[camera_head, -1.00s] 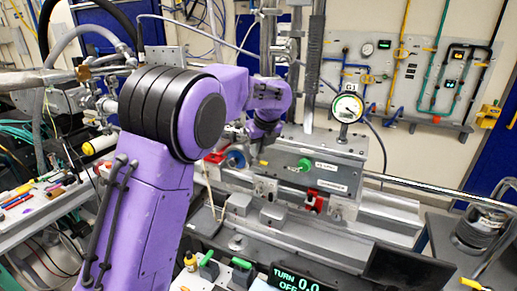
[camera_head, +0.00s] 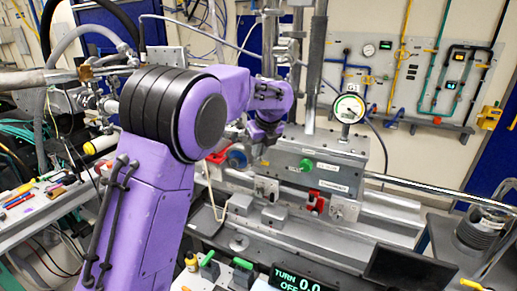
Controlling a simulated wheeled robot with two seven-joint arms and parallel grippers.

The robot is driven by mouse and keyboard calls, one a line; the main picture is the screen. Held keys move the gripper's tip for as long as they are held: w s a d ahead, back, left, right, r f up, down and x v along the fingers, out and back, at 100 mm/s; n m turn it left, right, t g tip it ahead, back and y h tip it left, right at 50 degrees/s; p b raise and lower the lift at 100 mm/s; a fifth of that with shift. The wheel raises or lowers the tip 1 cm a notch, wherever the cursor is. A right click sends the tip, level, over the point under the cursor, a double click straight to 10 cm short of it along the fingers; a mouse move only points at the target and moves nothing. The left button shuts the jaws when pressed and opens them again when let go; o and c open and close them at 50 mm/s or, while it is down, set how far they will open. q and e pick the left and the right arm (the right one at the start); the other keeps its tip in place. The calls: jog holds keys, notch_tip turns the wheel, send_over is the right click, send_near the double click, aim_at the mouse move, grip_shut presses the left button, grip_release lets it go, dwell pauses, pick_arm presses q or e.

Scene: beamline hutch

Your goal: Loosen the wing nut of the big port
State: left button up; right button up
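My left gripper (camera_head: 259,149) hangs from the purple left arm, in front of the left end of a grey box-shaped chamber (camera_head: 330,165). Its fingers are small and dark here, and I cannot tell whether they are apart or closed. A blue round port (camera_head: 237,157) with a red part (camera_head: 217,157) beside it sits just left of the gripper. The wing nut cannot be made out; the gripper and wrist cover part of that end. A display (camera_head: 297,282) at the bottom reads "TURN 0.0" and "OFF". My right gripper is out of view.
A round gauge (camera_head: 348,108) stands above the chamber, and a green knob (camera_head: 306,165) is on its face. A red clamp (camera_head: 314,201) sits below. Vertical posts rise behind the gripper. A long rod (camera_head: 425,187) runs off to the right.

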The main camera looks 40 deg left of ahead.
pick_arm(q)
jog(key=shift+s+d+f, duration=0.1)
jog(key=shift+d+f, duration=0.1)
jog(key=shift+f, duration=0.45)
jog(key=r, duration=0.1)
jog(key=w+r, duration=0.1)
jog(key=r, duration=0.1)
jog(key=shift+d, duration=0.1)
jog(key=v, duration=0.9)
jog(key=shift+r, duration=0.35)
jog(key=shift+s, duration=0.1)
jog(key=v, duration=1)
jog(key=shift+r, duration=0.25)
